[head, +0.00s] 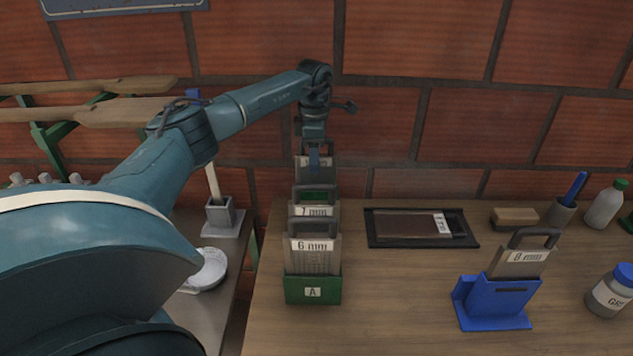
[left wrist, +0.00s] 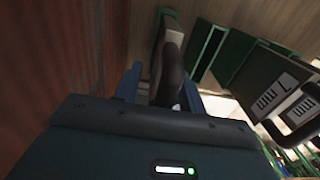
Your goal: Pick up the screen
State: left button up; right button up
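A green rack (head: 312,292) marked A holds several mesh screens with dark handles in a row. The front screen (head: 313,260) reads 6 mm and the one behind it (head: 301,212) reads 7 mm. My left gripper (head: 314,153) is over the rear screen (head: 301,163), whose label is partly hidden. In the left wrist view, the blue fingers (left wrist: 158,88) stand on either side of a dark handle (left wrist: 171,68), with a visible gap on its left side. The gripper looks open around it. My right gripper is not in view.
A blue holder (head: 491,318) with another screen (head: 523,262) stands at the right. A black tray (head: 388,242) with a flat plate lies near the brick wall. A brush block (head: 515,218), a pen cup (head: 561,213) and bottles (head: 604,207) stand farther right. The table's front middle is clear.

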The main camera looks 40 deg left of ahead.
pick_arm(q)
grip_shut()
dwell(0.3)
dwell(1.1)
